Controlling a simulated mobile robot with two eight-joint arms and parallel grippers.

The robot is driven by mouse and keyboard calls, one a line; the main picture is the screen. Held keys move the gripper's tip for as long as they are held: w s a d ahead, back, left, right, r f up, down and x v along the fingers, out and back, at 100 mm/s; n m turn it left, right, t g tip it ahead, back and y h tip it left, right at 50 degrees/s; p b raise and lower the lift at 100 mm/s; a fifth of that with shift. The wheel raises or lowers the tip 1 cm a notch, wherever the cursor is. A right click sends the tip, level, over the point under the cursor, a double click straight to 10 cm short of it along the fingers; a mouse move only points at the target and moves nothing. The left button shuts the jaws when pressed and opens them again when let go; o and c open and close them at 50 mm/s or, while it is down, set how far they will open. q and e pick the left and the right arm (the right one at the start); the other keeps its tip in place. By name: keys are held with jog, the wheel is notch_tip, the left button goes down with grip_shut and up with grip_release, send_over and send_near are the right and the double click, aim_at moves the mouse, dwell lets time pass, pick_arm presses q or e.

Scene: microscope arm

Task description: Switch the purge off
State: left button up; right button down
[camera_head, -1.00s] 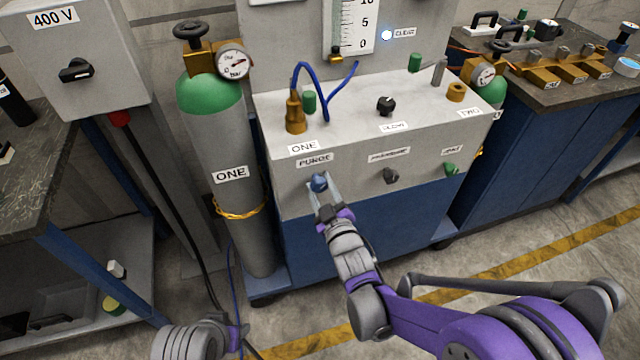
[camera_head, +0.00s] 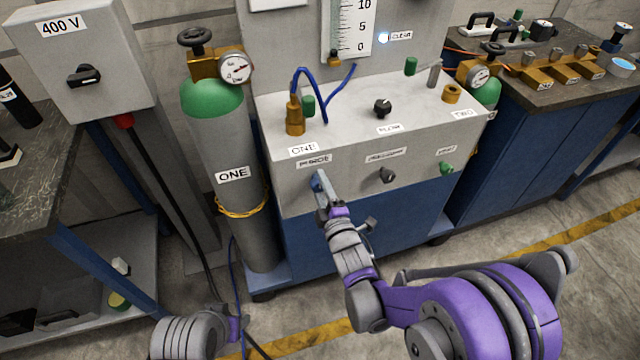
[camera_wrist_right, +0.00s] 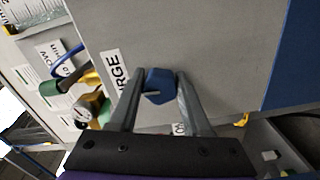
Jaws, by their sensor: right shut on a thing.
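The purge knob (camera_head: 317,182) is blue and sits on the front of the grey panel, under the PURGE label (camera_head: 314,161). My right gripper (camera_head: 321,187) is at the knob and partly covers it in the head view. In the right wrist view, the blue knob (camera_wrist_right: 159,85) is between the two fingertips of my right gripper (camera_wrist_right: 155,90), which is shut on it. The PURGE label (camera_wrist_right: 113,75) is beside the knob there. My left arm shows at the bottom left of the head view; its fingertips cannot be made out.
A black knob (camera_head: 387,174) and a green knob (camera_head: 446,168) are to the right on the same panel. The gas cylinder marked ONE (camera_head: 232,150) stands close on the left. A 400 V box (camera_head: 85,65) is at the far left. Open floor lies in front.

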dwell(0.4)
jog(key=shift+c, duration=1.8)
grip_release()
jog(key=v, duration=1)
jog(key=shift+s+d, duration=0.15)
jog(key=shift+s, duration=0.25)
